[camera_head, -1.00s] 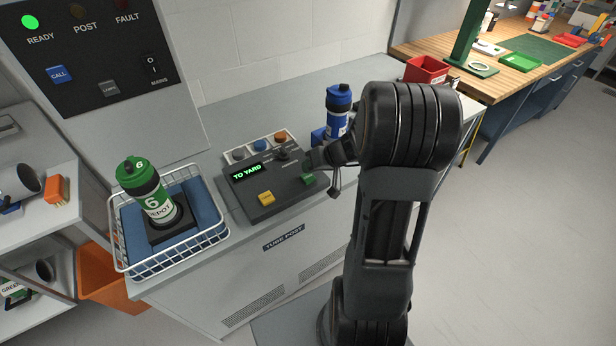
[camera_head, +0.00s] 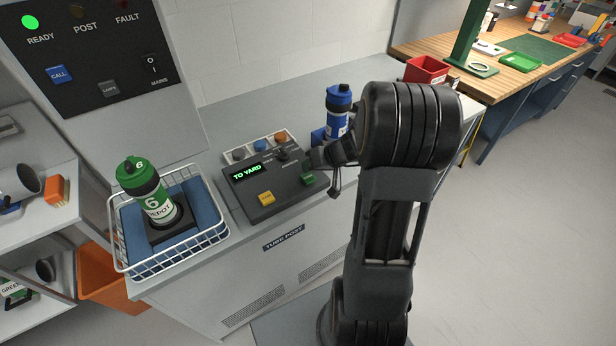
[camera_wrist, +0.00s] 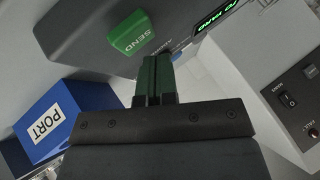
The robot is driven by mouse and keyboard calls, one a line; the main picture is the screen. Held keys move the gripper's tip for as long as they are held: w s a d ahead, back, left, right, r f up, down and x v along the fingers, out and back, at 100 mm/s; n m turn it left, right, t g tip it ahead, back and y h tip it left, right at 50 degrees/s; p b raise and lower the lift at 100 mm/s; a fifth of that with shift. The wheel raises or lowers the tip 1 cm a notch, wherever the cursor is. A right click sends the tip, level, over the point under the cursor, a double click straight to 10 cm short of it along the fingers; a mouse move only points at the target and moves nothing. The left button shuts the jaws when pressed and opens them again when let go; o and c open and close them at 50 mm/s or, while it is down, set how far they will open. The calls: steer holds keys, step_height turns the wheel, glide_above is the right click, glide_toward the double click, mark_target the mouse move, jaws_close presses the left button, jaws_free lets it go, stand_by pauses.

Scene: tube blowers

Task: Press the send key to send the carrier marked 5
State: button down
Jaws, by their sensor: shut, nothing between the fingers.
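The green SEND key (camera_wrist: 130,32) sits on the dark console in the wrist view. In the head view the green key (camera_head: 308,179) is at the console's right front corner. My gripper (camera_wrist: 157,62) is shut and empty, its green-tinted fingertips beside the key and apart from it in the picture; whether they touch the console I cannot tell. The console (camera_head: 262,200) has a lit display (camera_head: 247,172) reading TO YARD. A blue carrier (camera_head: 338,112) stands upright behind my arm, its number not readable. No carrier marked 5 can be made out.
A yellow key (camera_head: 266,198) and a row of coloured knobs are on the console. A wall panel (camera_head: 90,50) shows READY lit green. A blue PORT block (camera_wrist: 62,118) lies beside my gripper.

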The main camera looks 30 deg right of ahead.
mark_target(309, 176)
steer(key=shift+f+b, duration=0.85)
steer(key=shift+b, duration=0.75)
stand_by(1.1)
steer(key=shift+r, duration=0.85)
steer(key=shift+r+p, duration=0.1)
steer(key=shift+p, duration=0.2)
steer(key=shift+r+p, duration=1.15)
steer(key=shift+r, duration=1.3)
